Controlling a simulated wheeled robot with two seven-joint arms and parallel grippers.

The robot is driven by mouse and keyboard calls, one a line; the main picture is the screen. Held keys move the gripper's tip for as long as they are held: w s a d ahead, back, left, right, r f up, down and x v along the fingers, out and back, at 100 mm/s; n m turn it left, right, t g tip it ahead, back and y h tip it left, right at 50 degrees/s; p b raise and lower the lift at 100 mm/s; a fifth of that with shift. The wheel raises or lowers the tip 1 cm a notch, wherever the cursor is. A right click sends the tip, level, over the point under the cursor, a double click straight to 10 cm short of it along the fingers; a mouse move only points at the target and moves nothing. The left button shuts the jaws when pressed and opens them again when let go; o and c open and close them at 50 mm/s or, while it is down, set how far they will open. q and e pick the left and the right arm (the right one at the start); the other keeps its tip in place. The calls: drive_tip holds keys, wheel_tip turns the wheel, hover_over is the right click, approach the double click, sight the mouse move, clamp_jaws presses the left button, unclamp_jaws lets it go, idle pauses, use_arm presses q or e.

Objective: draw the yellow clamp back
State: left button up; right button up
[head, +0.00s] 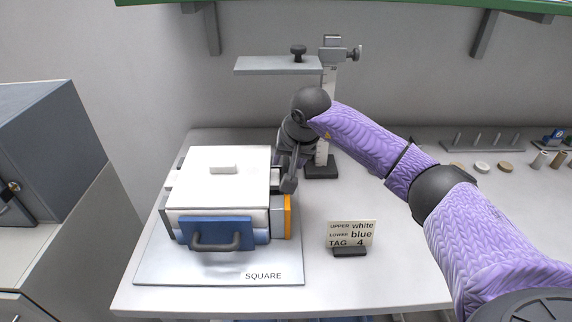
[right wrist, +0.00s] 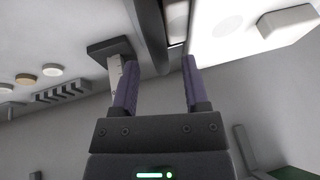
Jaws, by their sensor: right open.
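The furnace (head: 218,180) is a white-lidded box on a grey plate marked SQUARE, with a blue front panel and dark handle (head: 215,243). A yellow-orange piece (head: 288,217), which looks like the clamp, stands upright at its front right side. My right gripper (head: 287,168) points down at the furnace's right side, behind the yellow piece. In the right wrist view my right gripper (right wrist: 155,65) is open, its purple fingers apart. A dark bar (right wrist: 151,35) shows beyond and between the fingertips; I cannot tell whether it touches them. No yellow shows there. My left gripper is out of view.
A measuring stand (head: 322,171) with a grey arm stands close behind my right gripper. A tag card (head: 350,234) reads upper white, lower blue, tag 4. A pegged rack (head: 482,143) and small discs lie at right. The table's front right is clear.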

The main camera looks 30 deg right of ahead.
drive_tip(key=shift+w+f, duration=0.2)
drive_tip(key=shift+f, duration=0.15)
drive_tip(key=shift+c, duration=0.2)
clamp_jaws()
idle(0.7)
